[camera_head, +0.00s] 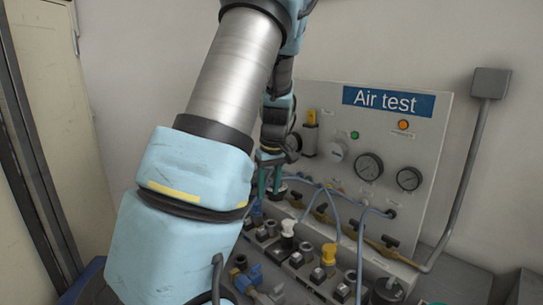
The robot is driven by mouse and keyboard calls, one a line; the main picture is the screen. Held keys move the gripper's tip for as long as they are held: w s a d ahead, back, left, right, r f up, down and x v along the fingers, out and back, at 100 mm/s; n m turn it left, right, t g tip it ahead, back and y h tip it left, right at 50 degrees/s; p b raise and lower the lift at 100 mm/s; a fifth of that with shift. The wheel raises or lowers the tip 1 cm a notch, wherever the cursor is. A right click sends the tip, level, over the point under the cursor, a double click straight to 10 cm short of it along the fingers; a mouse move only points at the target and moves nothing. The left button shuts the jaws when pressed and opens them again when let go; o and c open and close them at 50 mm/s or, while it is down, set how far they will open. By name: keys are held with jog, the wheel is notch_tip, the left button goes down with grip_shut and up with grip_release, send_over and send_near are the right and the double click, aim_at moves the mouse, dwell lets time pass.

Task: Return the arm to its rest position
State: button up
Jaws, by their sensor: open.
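My arm fills the left and middle of the head view, in light blue with a bare metal section. My gripper (269,188) points down at the far end of it, in front of the left part of the Air test panel. Its dark green fingers show apart, with nothing visible between them. It is close to the hoses and fittings at the foot of the panel. I cannot tell whether it touches any of them. My arm hides part of the panel's left side and the bench behind it.
A cabinet (50,90) is at left. Bare wall lies above.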

jog(key=s+a+m, duration=0.3)
jog(key=s, duration=0.6)
jog(key=s+a+r+m+h, duration=0.1)
jog(key=s+a+m, duration=0.2)
jog(key=s, duration=0.6)
jog(key=shift+a+m, duration=0.35)
jog(key=shift+m, duration=0.05)
